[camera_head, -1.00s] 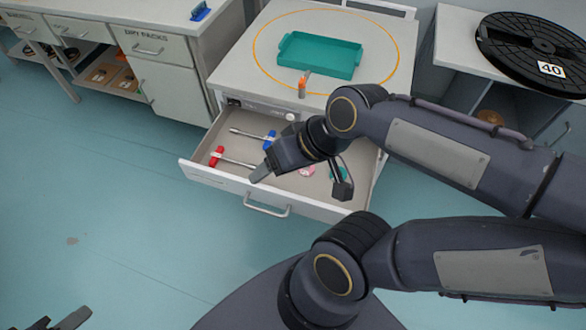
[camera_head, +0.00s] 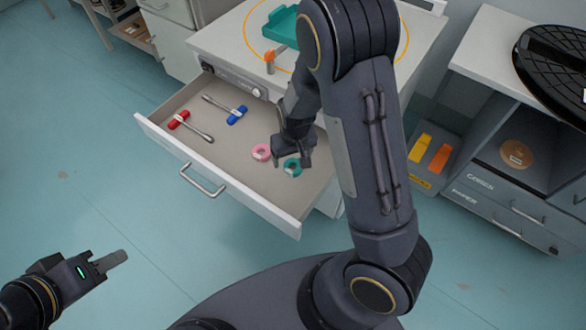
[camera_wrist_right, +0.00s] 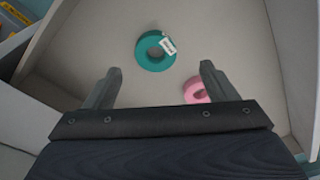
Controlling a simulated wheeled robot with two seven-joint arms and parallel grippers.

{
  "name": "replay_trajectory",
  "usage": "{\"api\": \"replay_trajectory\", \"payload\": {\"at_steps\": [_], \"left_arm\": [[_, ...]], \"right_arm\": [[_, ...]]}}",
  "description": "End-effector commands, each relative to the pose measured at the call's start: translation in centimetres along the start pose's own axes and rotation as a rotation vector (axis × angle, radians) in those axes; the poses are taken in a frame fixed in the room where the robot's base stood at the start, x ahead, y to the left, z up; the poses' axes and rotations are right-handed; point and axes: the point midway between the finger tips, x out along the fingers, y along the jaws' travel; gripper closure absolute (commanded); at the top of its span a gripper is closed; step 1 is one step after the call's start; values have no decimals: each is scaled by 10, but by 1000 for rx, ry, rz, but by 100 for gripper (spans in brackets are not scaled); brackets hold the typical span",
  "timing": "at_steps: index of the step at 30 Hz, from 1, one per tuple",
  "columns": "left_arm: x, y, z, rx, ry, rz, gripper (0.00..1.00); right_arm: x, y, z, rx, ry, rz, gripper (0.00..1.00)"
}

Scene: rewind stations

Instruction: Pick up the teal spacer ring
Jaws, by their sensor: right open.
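The teal spacer ring (camera_head: 292,167) lies flat in the open drawer, near its right end, with a white tag on it. In the right wrist view the teal ring (camera_wrist_right: 146,58) is ahead of the fingertips, roughly between their lines. My right gripper (camera_head: 293,152) is over the drawer just above the rings, and partly covers the teal one in the head view. In the wrist view its two fingers (camera_wrist_right: 156,82) stand apart with nothing between them. My left gripper (camera_head: 108,262) is at the lower left over the floor, away from the drawer; its opening is unclear.
A pink ring (camera_head: 261,152) lies beside the teal one. Red- and blue-handled tools (camera_head: 236,115) lie at the drawer's left. The drawer's front wall (camera_head: 215,178) and side walls surround the rings. A teal tray (camera_head: 283,25) stands on the worktop behind.

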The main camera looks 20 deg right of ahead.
Motion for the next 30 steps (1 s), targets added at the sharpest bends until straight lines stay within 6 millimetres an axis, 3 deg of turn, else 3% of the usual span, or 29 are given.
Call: {"api": "replay_trajectory", "payload": {"at_steps": [12, 22, 30], "left_arm": [[12, -5, 6, 0, 0, 0, 64], [12, -6, 6, 0, 0, 0, 64], [12, -6, 6, 0, 0, 0, 64]], "right_arm": [[57, 7, -3, 1, -3, -1, 21], [62, 6, -4, 2, 0, -2, 21], [62, 6, -4, 1, 0, -2, 56]]}}
